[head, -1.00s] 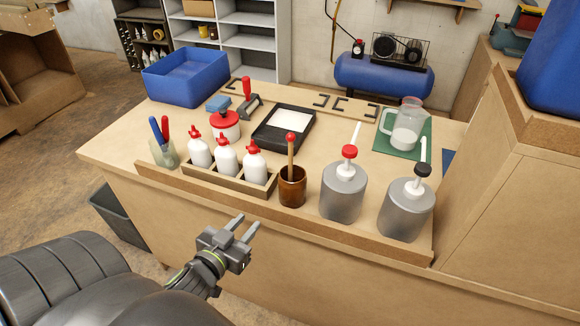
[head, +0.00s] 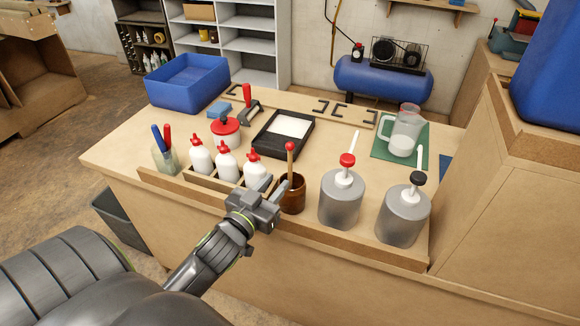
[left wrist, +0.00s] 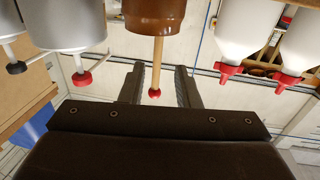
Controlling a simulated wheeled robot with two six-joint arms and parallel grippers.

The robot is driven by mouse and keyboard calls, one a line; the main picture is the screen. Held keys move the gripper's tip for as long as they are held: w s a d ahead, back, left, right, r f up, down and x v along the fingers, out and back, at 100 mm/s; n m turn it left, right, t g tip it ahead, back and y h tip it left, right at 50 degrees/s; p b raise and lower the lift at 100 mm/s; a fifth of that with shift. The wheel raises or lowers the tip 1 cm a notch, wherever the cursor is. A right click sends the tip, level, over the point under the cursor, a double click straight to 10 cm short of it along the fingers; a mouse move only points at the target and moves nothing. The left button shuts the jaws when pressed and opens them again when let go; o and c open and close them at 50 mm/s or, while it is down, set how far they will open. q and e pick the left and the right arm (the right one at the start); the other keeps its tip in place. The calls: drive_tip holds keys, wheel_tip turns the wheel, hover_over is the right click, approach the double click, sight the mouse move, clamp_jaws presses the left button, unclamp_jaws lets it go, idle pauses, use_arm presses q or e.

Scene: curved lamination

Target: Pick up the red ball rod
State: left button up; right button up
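The red ball rod (head: 290,158) is a thin wooden stick with a red ball on top. It stands nearly upright in a brown cup (head: 293,200) at the front of the bench, and its lower end is hidden inside. My left gripper (head: 275,185) is open and empty just left of and in front of the cup, fingers pointing towards it. The left wrist view is upside down; there the rod (left wrist: 155,68) hangs from the brown cup (left wrist: 153,17), its ball appearing between the two spread fingers. They do not grip it. My right gripper is not in view.
White red-capped bottles (head: 227,166) in a wooden rack (head: 213,186) stand close left of the cup. A grey red-topped pump canister (head: 341,204) stands close right, with a black-topped one (head: 404,217) beyond. A black tray (head: 267,147) lies behind.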

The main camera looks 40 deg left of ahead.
sight(289, 170)
use_arm(q)
drive_tip(key=w+p, duration=0.2)
drive_tip(key=w, duration=0.5)
drive_tip(key=shift+a, duration=0.15)
drive_tip(key=shift+w+f, duration=0.15)
drive_tip(key=shift+c, duration=0.2)
clamp_jaws()
